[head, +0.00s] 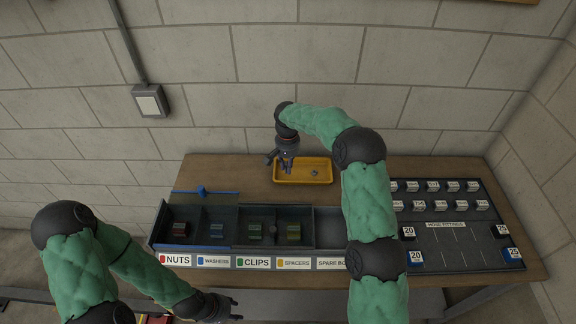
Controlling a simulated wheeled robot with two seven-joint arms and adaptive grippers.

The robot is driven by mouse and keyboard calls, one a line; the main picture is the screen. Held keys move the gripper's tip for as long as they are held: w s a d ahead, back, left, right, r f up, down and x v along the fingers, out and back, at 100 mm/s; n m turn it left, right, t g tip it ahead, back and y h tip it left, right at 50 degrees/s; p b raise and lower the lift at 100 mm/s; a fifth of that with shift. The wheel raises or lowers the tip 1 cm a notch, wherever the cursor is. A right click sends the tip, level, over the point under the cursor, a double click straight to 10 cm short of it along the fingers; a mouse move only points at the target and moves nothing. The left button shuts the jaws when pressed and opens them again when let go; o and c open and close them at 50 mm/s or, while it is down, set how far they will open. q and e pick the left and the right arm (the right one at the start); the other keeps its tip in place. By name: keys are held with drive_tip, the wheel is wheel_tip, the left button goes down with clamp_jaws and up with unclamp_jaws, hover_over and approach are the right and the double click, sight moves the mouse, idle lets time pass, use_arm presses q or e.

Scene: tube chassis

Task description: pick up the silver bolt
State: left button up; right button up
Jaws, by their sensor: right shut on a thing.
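My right gripper (282,166) reaches over the back of the table and points down at the left end of the yellow tray (305,182). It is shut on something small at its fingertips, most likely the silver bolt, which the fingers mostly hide. A small grey piece (314,173) lies in the right part of the tray, apart from the gripper; its exact shape is too small to tell. My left gripper (236,309) is low at the front, before the table's front edge and away from the tray. Its fingers are too dark and small to read.
A dark divided bin (268,212) with labelled compartments stands at the front left, holding several coloured parts. A blue bar (203,192) lies behind it. A dark board (455,238) with several white and blue blocks is at right. Bare wood (225,171) lies left of the tray.

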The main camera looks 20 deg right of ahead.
drive_tip(key=s+a+r, duration=0.3)
drive_tip(key=s+r, duration=0.1)
drive_tip(key=s, duration=0.5)
drive_tip(key=shift+r, duration=0.3)
